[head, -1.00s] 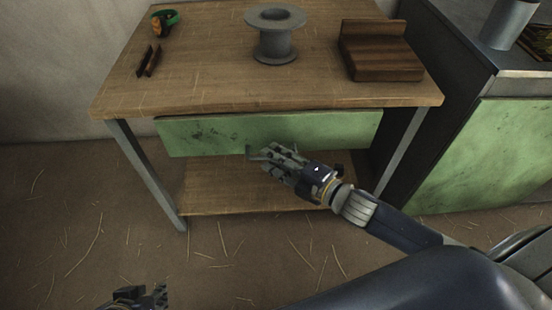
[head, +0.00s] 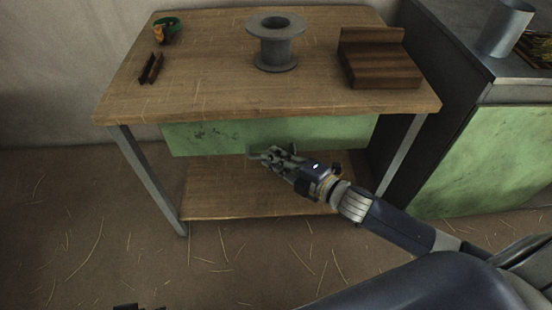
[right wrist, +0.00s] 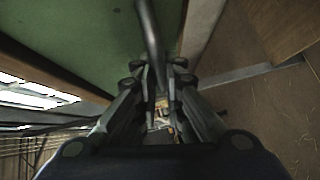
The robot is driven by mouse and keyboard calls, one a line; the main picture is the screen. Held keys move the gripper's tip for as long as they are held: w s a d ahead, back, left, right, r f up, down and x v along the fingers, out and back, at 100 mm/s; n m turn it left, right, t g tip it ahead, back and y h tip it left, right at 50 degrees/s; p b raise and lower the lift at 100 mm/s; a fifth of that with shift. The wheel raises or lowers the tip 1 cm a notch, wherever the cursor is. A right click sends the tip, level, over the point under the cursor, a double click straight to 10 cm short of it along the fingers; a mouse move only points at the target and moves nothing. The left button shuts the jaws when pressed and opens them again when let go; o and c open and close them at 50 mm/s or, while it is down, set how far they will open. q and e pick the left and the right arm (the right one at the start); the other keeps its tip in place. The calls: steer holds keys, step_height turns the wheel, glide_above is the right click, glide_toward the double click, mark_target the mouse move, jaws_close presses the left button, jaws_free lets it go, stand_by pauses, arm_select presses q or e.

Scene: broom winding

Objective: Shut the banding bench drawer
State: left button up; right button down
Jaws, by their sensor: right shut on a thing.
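The banding bench drawer has a scuffed green front (head: 215,136) below the wooden bench top (head: 200,98). The overhanging top hides the drawer's upper edge, so I cannot tell how far it stands out. My right gripper (head: 268,155) is at the lower middle of the front, shut on the grey drawer handle (head: 254,153). In the right wrist view the handle (right wrist: 151,38) runs between the fingers of my right gripper (right wrist: 158,80), beside the green front (right wrist: 95,40). Only a dark sliver of my left gripper (head: 135,307) shows at the bottom edge.
On the bench top stand a grey spool (head: 276,45), a stepped wooden block (head: 380,62), dark sticks (head: 151,68) and a green and orange item (head: 167,28). A lower shelf (head: 240,190) lies under the drawer. A green-fronted cabinet (head: 490,155) stands right. The straw-strewn floor (head: 90,230) is open.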

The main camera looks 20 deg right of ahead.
steer(key=c, duration=1.8)
jaws_free()
steer(key=shift+w+d, duration=0.15)
steer(key=shift+w, duration=0.05)
steer(key=shift+o, duration=0.6)
steer(key=shift+s, duration=0.1)
steer(key=v, duration=1.2)
